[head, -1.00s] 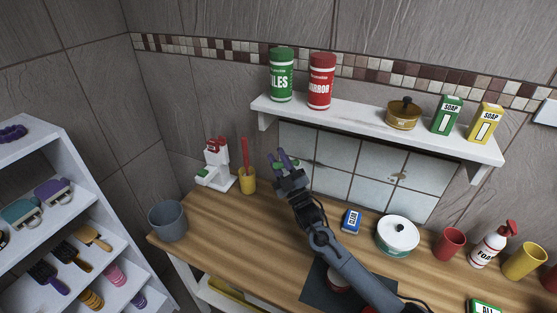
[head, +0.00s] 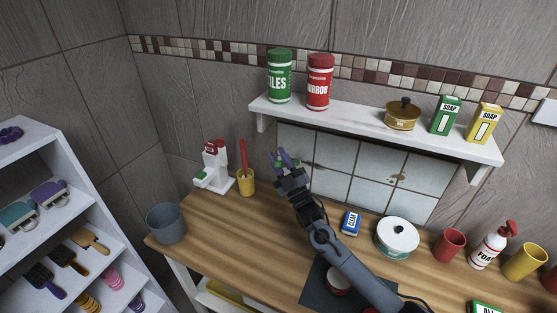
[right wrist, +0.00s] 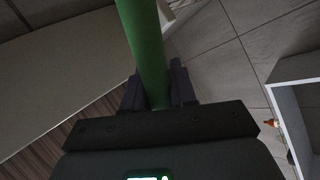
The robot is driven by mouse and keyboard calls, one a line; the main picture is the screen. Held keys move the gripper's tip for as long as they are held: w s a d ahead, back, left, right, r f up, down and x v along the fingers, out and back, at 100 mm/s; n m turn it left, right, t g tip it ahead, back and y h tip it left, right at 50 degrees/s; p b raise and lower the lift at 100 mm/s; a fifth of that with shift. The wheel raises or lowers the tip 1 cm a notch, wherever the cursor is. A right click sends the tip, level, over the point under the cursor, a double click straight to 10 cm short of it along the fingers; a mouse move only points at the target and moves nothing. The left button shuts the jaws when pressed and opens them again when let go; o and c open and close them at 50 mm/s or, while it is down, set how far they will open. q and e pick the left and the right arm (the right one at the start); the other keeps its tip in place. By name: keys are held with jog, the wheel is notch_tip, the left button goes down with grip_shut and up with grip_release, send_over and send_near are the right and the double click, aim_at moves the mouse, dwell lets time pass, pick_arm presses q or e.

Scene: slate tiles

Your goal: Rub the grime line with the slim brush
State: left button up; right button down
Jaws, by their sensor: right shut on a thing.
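My right gripper (head: 283,160) is raised in front of the left part of the pale tile panel (head: 340,157), above the wooden counter. It is shut on a slim green handle, which looks like the slim brush. The handle (right wrist: 147,45) runs up between the fingers and out of the top of the right wrist view, so its bristles are not visible. A brown mark (head: 398,178) shows on the right of the panel. My left gripper is not in view.
A white shelf (head: 375,130) with canisters, a pot and soap boxes overhangs the panel. A yellow cup (head: 246,184) with a red stick and a white stand (head: 213,170) are left of the gripper. A blue box (head: 351,222) and a white pot (head: 397,238) stand below the panel.

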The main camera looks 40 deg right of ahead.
jog(key=shift+s+d+r+p, duration=0.1)
jog(key=shift+s+d+p, duration=0.15)
jog(key=shift+s+p, duration=0.25)
jog(key=shift+s+d+p, duration=0.2)
jog(key=shift+s+p, duration=0.05)
jog(key=shift+s, duration=0.3)
jog(key=s+d+p, duration=0.4)
jog(key=s, duration=0.3)
jog(key=shift+s, duration=0.15)
jog(key=shift+a, duration=0.1)
